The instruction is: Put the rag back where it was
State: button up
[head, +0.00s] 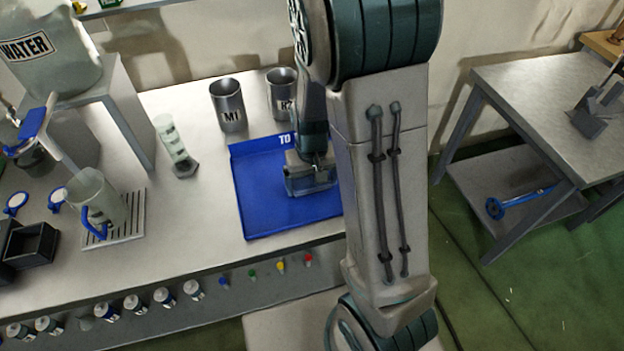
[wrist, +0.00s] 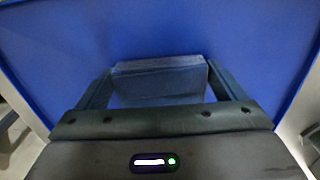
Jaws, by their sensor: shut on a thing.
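My gripper (head: 308,165) is over the blue tray (head: 262,216), right of its middle, pointing down. It is shut on the rag (head: 312,183), a folded grey-blue piece of cloth. In the wrist view the rag (wrist: 160,82) spans the space between the two fingers, with the blue tray surface (wrist: 160,28) filling the background. Whether the rag touches the tray or hangs just above it I cannot tell. My arm hides the tray's right part and some of its printed label.
Metal cups M1 (head: 229,106) and R2 (head: 281,95) stand behind the tray. A clear column (head: 173,146) stands to its left, with a jug (head: 95,197) on a slatted mat further left. Colored knobs (head: 252,273) line the table's front. Another metal table (head: 545,95) is at right.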

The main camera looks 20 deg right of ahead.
aim_at(312, 183)
jog(key=shift+f, duration=0.2)
jog(key=o, duration=0.8)
jog(key=shift+c, duration=0.2)
jog(key=shift+r, duration=0.1)
jog(key=shift+r, duration=0.6)
notch_tip(312, 183, up, 10)
jog(key=s+r+t, duration=0.3)
jog(key=s+r, duration=0.4)
jog(key=s, duration=0.6)
jog(key=shift+r, duration=0.2)
